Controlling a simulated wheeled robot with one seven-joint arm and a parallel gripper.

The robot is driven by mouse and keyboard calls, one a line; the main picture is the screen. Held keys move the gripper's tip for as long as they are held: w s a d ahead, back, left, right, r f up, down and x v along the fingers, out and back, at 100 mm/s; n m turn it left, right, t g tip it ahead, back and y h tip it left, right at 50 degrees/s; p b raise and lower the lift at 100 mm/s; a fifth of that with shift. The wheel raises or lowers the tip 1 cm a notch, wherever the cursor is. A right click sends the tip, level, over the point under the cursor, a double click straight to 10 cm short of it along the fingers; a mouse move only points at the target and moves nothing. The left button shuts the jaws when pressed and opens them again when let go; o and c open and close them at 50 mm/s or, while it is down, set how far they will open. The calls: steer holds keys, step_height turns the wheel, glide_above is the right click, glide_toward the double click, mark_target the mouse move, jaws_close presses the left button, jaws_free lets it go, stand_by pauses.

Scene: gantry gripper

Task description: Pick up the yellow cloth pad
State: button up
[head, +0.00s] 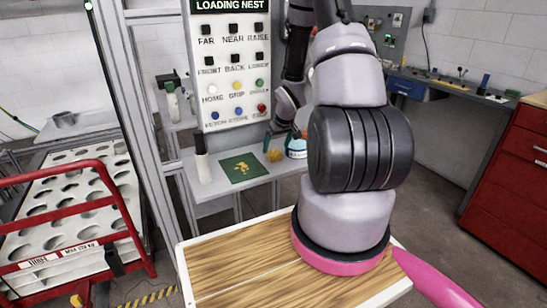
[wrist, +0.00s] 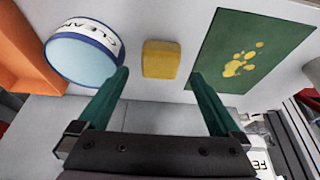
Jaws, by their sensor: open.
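The yellow cloth pad (wrist: 161,59) lies on the pale shelf in the wrist view, ahead of and between the two green fingers. It also shows small in the head view (head: 275,156), to the right of the green sheet. My gripper (wrist: 158,76) is open and empty, with a finger to either side of the pad's near edge. The fingers appear apart from the pad. In the head view my gripper (head: 285,137) is above the shelf near the pad, partly hidden by my arm.
A round container labelled CLEAN (wrist: 82,54) stands left of the pad, with an orange bin (wrist: 25,50) beyond it. A green sheet with yellow blotches (wrist: 250,52) lies to the right. A white bottle (head: 202,163) stands on the shelf (head: 215,200) below the LOADING NEST panel (head: 230,70).

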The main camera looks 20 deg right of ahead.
mark_target(274, 152)
steer(key=x, duration=0.4)
steer(key=shift+w+f, duration=0.1)
steer(key=shift+f, duration=0.25)
steer(key=c, duration=1.5)
step_height(274, 152, up, 10)
steer(key=shift+r, duration=0.1)
